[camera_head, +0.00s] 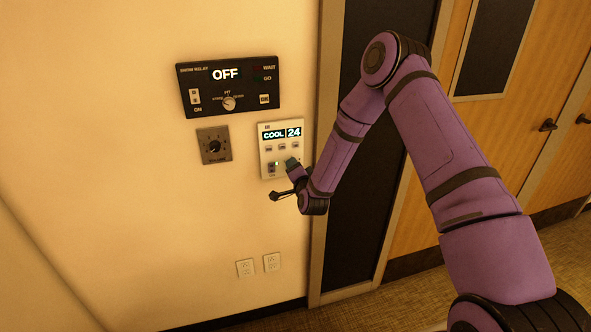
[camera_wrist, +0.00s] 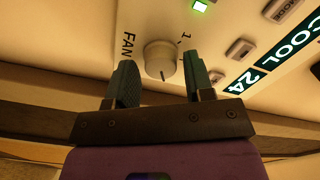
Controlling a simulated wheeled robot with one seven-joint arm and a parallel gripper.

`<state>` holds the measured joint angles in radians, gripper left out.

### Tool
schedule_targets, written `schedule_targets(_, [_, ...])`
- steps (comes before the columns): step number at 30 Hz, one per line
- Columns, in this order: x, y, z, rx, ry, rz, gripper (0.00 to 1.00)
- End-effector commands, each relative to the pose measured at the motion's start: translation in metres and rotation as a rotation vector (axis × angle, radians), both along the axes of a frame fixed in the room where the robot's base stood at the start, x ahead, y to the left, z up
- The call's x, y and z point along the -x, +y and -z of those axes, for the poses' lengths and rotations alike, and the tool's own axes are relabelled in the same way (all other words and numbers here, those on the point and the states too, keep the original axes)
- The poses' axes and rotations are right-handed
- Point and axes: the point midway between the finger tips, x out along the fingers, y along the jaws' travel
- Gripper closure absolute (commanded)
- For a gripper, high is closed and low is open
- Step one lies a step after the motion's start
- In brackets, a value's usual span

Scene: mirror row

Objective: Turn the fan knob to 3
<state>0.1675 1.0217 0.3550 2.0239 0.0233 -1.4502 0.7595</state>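The white thermostat panel (camera_head: 268,150) is on the wall and its display reads COOL 24. In the wrist view the panel (camera_wrist: 90,25) appears turned on its side. The round fan knob (camera_wrist: 160,58) is beside the FAN label, with a "1" near it and a dark mark on its lower edge; other numbers are hidden or out of view. My gripper (camera_wrist: 160,58) is open, with one finger on each side of the knob. Gaps show between knob and fingers; the depth is hard to tell. In the head view my gripper (camera_head: 288,166) is at the panel's lower part, partly covering it.
A black relay panel (camera_head: 246,102) reading OFF is above, and a grey dial plate (camera_head: 214,158) is to the left. A green light (camera_wrist: 200,6) and grey buttons (camera_wrist: 240,47) lie near the knob. A door frame (camera_head: 324,80) stands close to the right.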

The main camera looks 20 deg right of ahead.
Motion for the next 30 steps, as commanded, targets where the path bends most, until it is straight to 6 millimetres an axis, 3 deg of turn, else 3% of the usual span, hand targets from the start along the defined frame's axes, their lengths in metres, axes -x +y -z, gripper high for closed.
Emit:
schedule_targets(13, [0.008,0.0,0.0,0.001,0.0,0.0,0.42])
schedule_targets(24, [0.073,0.0,0.0,0.001,0.0,-0.001,0.42])
schedule_targets(30, [0.099,0.0,0.0,0.001,-0.001,0.0,0.42])
